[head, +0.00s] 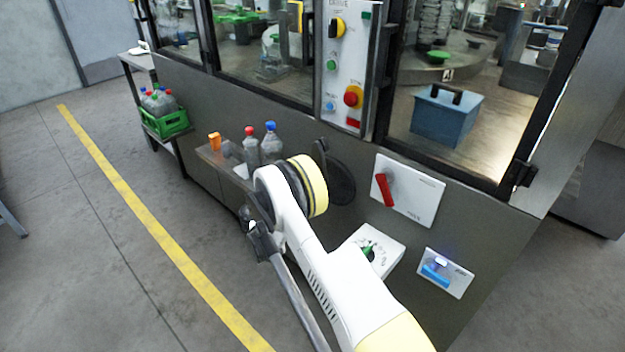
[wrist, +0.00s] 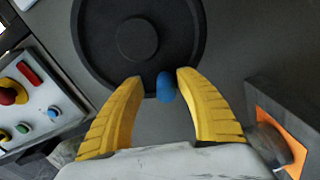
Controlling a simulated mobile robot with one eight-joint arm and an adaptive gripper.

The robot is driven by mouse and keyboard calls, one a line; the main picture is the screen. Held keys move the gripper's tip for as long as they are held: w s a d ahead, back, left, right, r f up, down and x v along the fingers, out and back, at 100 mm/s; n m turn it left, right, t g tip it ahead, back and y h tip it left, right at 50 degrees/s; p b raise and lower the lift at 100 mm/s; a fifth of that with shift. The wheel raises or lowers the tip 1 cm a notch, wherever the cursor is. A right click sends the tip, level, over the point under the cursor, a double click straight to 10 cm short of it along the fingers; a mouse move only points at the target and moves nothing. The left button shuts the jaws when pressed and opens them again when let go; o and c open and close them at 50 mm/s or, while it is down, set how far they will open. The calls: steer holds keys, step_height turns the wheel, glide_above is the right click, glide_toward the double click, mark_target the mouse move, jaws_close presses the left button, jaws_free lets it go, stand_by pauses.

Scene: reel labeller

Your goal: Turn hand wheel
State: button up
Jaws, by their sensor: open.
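The hand wheel is a dark round disc (wrist: 95,45) with a raised hub, filling the upper part of the wrist view. A blue knob (wrist: 166,88), apparently its handle, sits at its lower edge. My gripper (wrist: 159,77) has two yellow fingers, open, one on each side of the knob. The right fingertip is close to the knob; I cannot tell whether it touches. A wider gap shows on the left. In the head view the wheel (head: 342,180) is on the machine's front panel, partly hidden behind my arm, and my gripper cannot be made out.
A control panel (head: 346,70) with buttons is above the wheel. A red switch plate (head: 425,200), a white dial box (head: 386,245) and a blue-lit plate (head: 462,283) are to its right. A shelf with bottles (head: 271,142) is to its left. An orange item (wrist: 282,130) is near the right finger.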

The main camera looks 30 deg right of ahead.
steer(key=v, duration=1.2)
